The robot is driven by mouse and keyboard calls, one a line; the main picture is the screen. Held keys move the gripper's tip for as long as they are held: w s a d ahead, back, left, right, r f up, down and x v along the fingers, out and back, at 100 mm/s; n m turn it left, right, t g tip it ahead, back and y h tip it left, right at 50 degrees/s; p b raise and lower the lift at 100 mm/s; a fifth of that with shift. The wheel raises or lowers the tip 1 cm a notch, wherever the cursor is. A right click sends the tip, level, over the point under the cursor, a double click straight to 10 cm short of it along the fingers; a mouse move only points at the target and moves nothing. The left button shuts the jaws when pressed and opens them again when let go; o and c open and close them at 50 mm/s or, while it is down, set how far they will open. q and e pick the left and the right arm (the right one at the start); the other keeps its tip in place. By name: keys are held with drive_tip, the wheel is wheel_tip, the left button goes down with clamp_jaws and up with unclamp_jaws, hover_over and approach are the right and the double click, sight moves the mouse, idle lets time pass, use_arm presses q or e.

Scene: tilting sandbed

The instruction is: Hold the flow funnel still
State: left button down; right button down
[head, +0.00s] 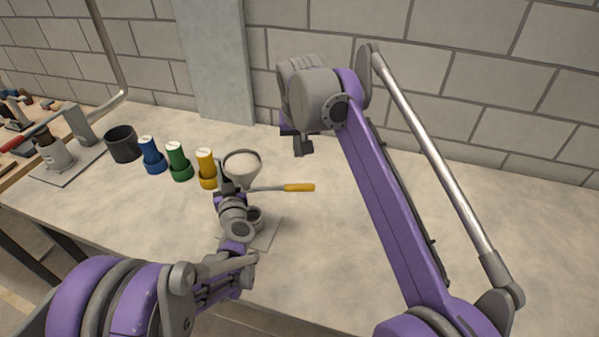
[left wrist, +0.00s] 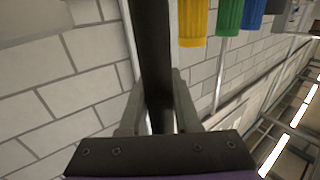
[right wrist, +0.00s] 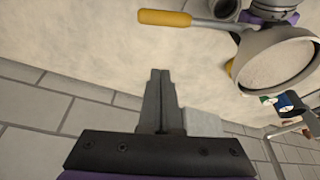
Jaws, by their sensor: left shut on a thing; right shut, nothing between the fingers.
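My left gripper (head: 226,186) is at the funnel's near left side. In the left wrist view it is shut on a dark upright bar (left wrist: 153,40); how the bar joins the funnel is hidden. My right gripper (head: 303,148) is shut and empty, raised behind and right of the funnel.
A grey cup (head: 256,216) sits on a plate (head: 266,238) below the funnel, partly hidden by my left arm. Blue (head: 152,155), green (head: 179,161) and yellow (head: 206,168) containers stand to the left, beside a dark pot (head: 123,144). The table's right side is clear.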

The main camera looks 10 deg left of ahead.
sight(284, 188)
wheel_tip(284, 188, down, 6)
drive_tip(key=s, duration=0.2)
drive_tip(key=shift+d, duration=0.25)
drive_tip(key=shift+s+r, duration=0.1)
drive_tip(key=shift+s+d+m, duration=0.1)
drive_tip(key=shift+s+m, duration=0.15)
drive_tip(key=shift+m, duration=0.15)
